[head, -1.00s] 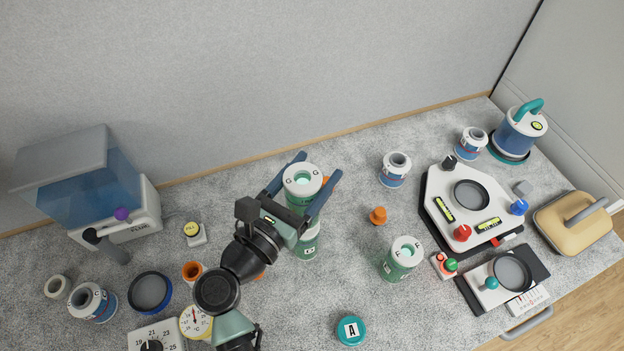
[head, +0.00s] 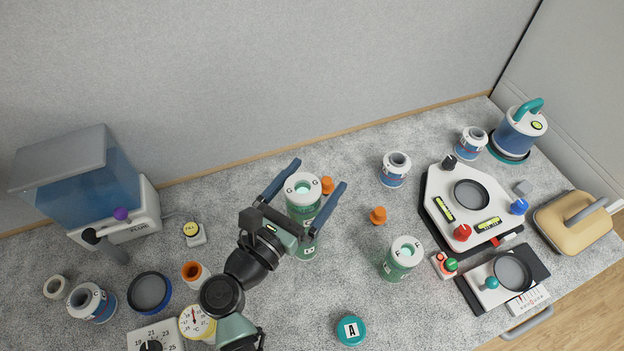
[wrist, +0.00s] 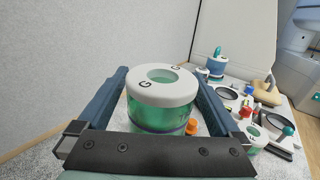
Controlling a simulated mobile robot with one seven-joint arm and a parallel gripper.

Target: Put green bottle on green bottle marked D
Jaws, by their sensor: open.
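A green bottle with a white lid marked G (head: 303,190) stands upright, seemingly on top of the lower green bottle (head: 306,250). The lower bottle's label is small, seemingly D, and its top is hidden. My gripper (head: 318,176) is open, with one blue finger on each side of the G bottle. In the wrist view the G bottle (wrist: 162,92) sits between the fingers with a gap on both sides. Another green bottle, marked F (head: 402,258), stands apart to the right.
Orange pieces (head: 378,215) lie right of the stack. A white panel with knobs (head: 465,210) and a blue-white jar (head: 394,170) stand further right. A teal disc marked A (head: 351,331) lies in front. A water tank device (head: 85,180) stands at left.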

